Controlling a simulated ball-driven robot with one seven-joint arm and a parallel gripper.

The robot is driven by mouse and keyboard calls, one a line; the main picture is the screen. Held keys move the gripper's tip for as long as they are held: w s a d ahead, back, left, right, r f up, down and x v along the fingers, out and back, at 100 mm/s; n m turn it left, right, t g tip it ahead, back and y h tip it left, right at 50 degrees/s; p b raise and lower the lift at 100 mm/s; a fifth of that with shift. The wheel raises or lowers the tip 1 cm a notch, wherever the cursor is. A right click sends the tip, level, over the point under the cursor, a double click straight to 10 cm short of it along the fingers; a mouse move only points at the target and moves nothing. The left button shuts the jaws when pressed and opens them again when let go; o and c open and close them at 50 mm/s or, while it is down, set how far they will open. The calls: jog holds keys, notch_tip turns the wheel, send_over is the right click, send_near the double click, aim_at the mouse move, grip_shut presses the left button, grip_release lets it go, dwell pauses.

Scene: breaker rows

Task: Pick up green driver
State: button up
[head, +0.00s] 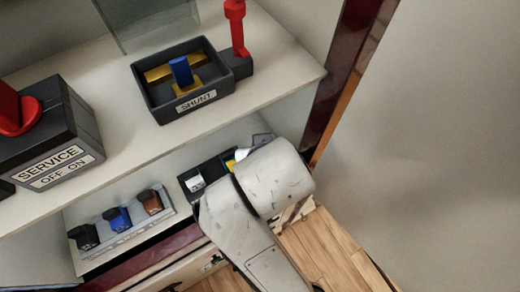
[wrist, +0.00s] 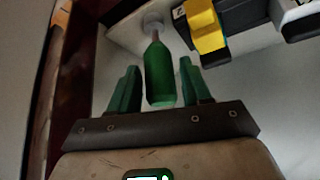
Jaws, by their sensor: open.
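The green driver (wrist: 158,72) is in the wrist view, with its thick green handle toward me and its far end at a pale round piece (wrist: 153,22). My gripper (wrist: 158,78) is open, with one green finger on each side of the driver's handle. A gap shows between the handle and each finger, so they look apart. In the head view my pale arm reaches over the lower shelf and hides my gripper; I cannot make out the driver there.
Dark blocks, one with a yellow lever (wrist: 206,28), stand right of the driver. The upper shelf holds the SHUNT box (head: 196,103), a red handle (head: 238,30) and the SERVICE box (head: 60,160). A rack (head: 125,238) with black, blue and brown knobs is at lower left.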

jog(key=shift+x, duration=1.85)
jog(key=shift+s, duration=0.1)
jog(key=shift+c, duration=0.5)
jog(key=c, duration=0.7)
jog(key=shift+o, duration=0.2)
